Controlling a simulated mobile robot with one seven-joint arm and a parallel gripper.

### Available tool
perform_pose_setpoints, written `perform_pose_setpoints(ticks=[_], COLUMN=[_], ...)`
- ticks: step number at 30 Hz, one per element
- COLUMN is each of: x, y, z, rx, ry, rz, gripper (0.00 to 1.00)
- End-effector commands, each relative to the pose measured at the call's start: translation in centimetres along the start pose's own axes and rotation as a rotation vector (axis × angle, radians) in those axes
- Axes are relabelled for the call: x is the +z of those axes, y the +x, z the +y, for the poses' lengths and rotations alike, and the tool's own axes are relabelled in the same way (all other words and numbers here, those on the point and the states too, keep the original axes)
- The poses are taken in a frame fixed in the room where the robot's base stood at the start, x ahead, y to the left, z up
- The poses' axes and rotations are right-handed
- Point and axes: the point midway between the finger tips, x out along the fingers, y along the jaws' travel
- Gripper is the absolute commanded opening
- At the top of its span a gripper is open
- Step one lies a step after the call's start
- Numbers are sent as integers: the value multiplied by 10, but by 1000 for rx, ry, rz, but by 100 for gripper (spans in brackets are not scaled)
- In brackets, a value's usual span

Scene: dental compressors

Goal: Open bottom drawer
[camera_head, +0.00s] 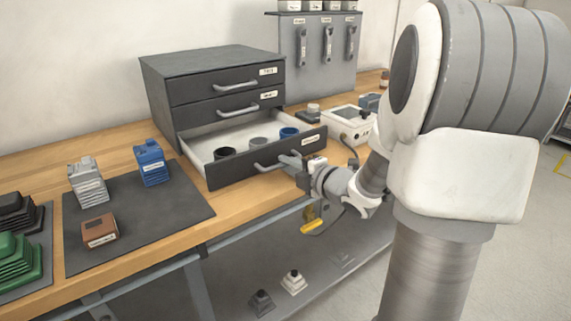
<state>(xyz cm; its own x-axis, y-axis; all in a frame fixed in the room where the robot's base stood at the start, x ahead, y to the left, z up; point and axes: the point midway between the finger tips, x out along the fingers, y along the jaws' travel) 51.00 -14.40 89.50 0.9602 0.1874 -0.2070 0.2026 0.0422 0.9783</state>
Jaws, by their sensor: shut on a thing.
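A dark grey cabinet (212,72) with three drawers stands on the wooden bench. Its bottom drawer (228,172) is pulled out, showing a white inside with a black, a grey and a blue round item. The top drawer (205,88) and the middle drawer (205,112) are closed. My gripper (291,163) is at the right part of the bottom drawer's handle (262,167) and is shut on it. My wrist hides the fingertips in part.
A dark mat (135,225) with a grey block (88,183), a blue block (151,163) and a brown box (99,230) lies left of the drawer. A white device (348,124) stands right of it. Small items sit on the lower shelf (320,272).

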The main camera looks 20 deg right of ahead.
Motion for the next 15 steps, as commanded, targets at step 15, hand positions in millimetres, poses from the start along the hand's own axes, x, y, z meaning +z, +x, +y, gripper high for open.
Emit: perform_pose_setpoints(ticks=[15], x=[0], y=[-2], z=[0], rx=[1], ry=[0], rz=[0], gripper=[22])
